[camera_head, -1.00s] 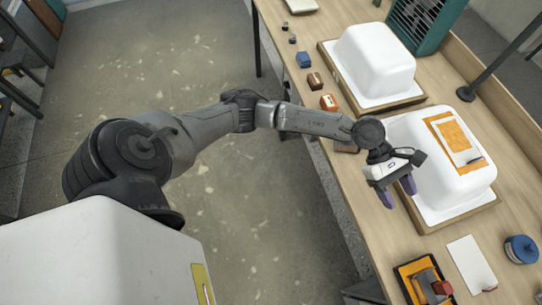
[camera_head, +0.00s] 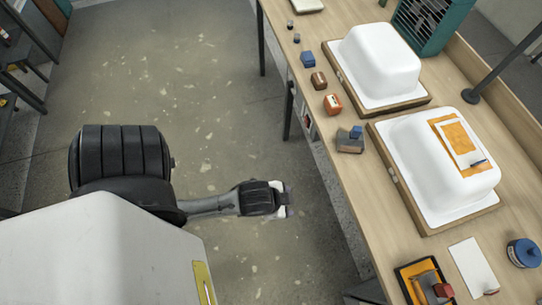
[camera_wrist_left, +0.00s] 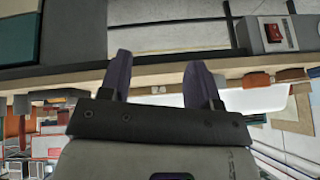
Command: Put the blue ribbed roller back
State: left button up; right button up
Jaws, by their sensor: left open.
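A small blue piece (camera_head: 356,132) rests on a grey-brown block (camera_head: 349,145) near the table's left edge, beside the nearer white tub shell (camera_head: 430,165). It may be the blue ribbed roller, but ribs are too small to make out. My left gripper (camera_head: 284,198) is off the table, over the floor left of its edge and apart from that piece. In the left wrist view its two purple fingers (camera_wrist_left: 160,72) are spread, with nothing between them. My right gripper is not in view.
The farther tub shell (camera_head: 378,62) stands behind. Small blocks, one blue (camera_head: 307,60) and one orange (camera_head: 333,103), line the left edge. A tray with a red-ended tool (camera_head: 425,285) and a blue tin (camera_head: 522,252) are at the front.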

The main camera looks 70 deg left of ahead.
pick_arm(q)
jog(key=s, duration=0.1)
jog(key=s+g, duration=0.1)
jog(key=s, duration=0.1)
jog(key=s+f+n+g, duration=0.1)
jog(key=s, duration=0.1)
jog(key=shift+s+d+h, duration=0.1)
jog(key=shift+d+h, duration=0.1)
jog(key=shift+h, duration=0.2)
notch_tip(320, 180, up, 34)
jog(key=p, duration=3.3)
jog(key=shift+f, duration=0.2)
